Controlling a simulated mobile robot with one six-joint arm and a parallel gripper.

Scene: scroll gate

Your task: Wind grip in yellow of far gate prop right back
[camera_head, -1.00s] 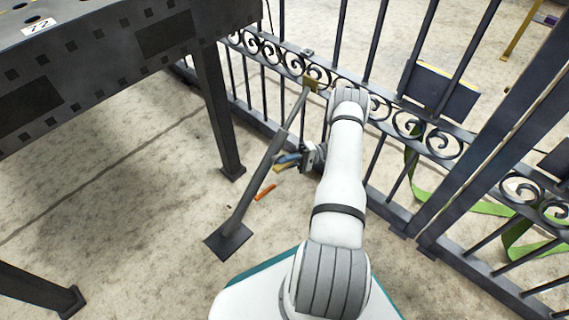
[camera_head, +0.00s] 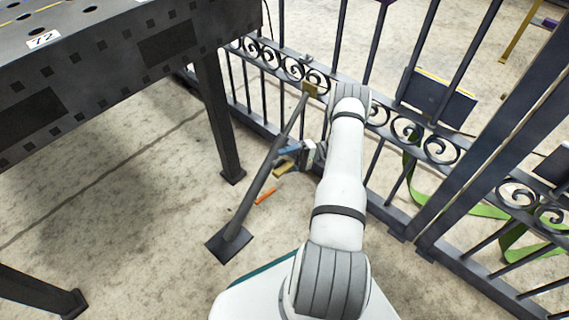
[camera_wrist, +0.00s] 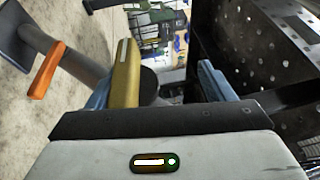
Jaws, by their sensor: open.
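The prop (camera_head: 262,172) is a grey strut that leans from a floor plate (camera_head: 229,243) up to a yellowish bracket on the gate's scroll band (camera_head: 285,68). It carries a yellow grip (camera_head: 284,168) and, lower down, an orange grip (camera_head: 265,195). My gripper (camera_head: 287,150) is open beside the strut, with the yellow grip just below its blue fingers. In the wrist view, the yellow grip (camera_wrist: 125,72) stands inside the jaws (camera_wrist: 158,85), close by the left finger and away from the right one. I cannot tell whether it touches. The orange grip (camera_wrist: 47,70) is outside, farther left.
A dark perforated table (camera_head: 120,70) stands at the left; its leg (camera_head: 217,125) is near the strut. The barred gate runs behind my arm. A green strap (camera_head: 465,205) lies on the floor at right. Bare floor (camera_head: 140,200) is left of the plate.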

